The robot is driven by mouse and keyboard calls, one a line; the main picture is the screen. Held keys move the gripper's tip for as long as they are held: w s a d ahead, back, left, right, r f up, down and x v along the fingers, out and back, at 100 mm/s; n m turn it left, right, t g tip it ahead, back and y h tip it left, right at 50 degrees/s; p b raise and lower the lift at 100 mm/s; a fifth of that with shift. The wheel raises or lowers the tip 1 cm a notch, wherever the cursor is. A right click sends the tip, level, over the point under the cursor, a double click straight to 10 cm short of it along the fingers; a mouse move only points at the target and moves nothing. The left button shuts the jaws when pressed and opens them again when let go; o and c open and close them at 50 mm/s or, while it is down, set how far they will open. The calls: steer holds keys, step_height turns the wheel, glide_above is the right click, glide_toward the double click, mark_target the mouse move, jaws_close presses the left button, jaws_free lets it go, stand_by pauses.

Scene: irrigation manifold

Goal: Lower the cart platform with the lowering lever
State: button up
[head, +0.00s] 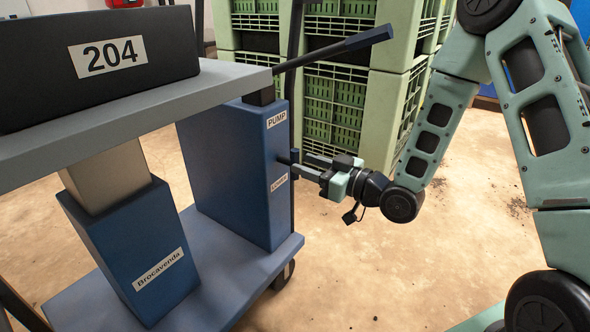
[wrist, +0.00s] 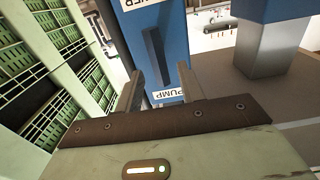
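The cart platform (head: 225,84) is a grey slab at the left in the head view. It is raised on a pale inner column (head: 108,178) that stands out of a blue sleeve. A blue pump housing (head: 225,165) carries a PUMP label and, below it, a LOWER label. The short dark lowering lever (head: 286,160) sticks out of the housing between the labels; it also shows in the wrist view (wrist: 154,57). My gripper (head: 309,166) is open at the lever's outer end. In the wrist view its fingers (wrist: 158,88) stand apart, one on each side of the lever's line. Contact is not visible.
A black box marked 204 (head: 100,62) sits on the platform. The long dark pump handle (head: 335,49) slants out above my gripper. Stacked green crates (head: 345,100) stand close behind. The floor (head: 420,265) in front and to the right is clear.

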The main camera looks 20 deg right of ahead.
mark_target(295, 160)
steer(key=shift+b+x, duration=0.5)
steer(key=shift+x, duration=1.55)
jaws_close()
